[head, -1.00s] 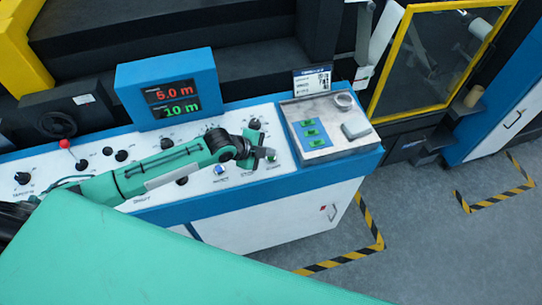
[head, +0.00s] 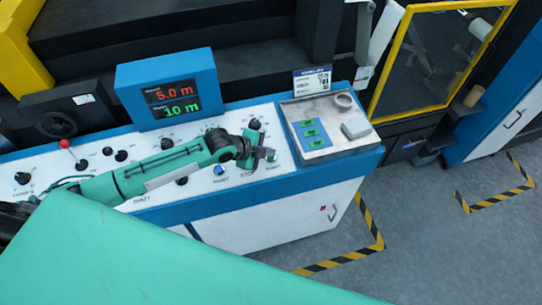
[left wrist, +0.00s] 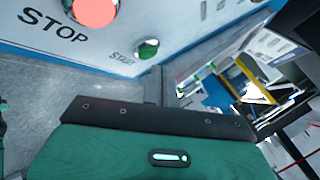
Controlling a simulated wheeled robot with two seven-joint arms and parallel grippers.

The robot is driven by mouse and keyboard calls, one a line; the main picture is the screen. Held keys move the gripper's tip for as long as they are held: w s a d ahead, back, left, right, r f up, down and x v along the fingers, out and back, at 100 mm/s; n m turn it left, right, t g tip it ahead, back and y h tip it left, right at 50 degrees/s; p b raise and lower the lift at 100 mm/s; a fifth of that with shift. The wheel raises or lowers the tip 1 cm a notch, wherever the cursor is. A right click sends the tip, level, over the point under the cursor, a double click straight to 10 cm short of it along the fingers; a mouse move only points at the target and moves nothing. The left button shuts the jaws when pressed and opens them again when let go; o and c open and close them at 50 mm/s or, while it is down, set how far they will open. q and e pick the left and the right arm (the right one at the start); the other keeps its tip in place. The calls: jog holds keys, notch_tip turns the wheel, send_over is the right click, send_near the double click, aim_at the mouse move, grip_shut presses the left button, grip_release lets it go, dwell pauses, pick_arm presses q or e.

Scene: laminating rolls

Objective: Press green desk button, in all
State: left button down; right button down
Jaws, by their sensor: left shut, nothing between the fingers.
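The green START button (left wrist: 148,49) stands on the desk panel, beside its label in the left wrist view. In the head view the green button (head: 272,157) shows near the panel's front edge, partly covered by my gripper. My left gripper (head: 264,154) is shut and empty, with its fingertips right by the green button. In the left wrist view the shut fingers (left wrist: 157,82) end just below and right of the button. I cannot tell whether they touch it. My right gripper is not in view.
A red STOP button (left wrist: 95,9) sits left of the green one. A blue button (head: 219,170) and several black knobs share the panel. A tray (head: 318,147) with green pieces lies to the right. The display (head: 170,92) reads 5.0 m and 10 m.

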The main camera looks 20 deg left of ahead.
pick_arm(q)
jog(key=shift+f, duration=0.1)
dwell(0.3)
jog(key=shift+w+f, duration=0.1)
jog(key=shift+f, duration=0.2)
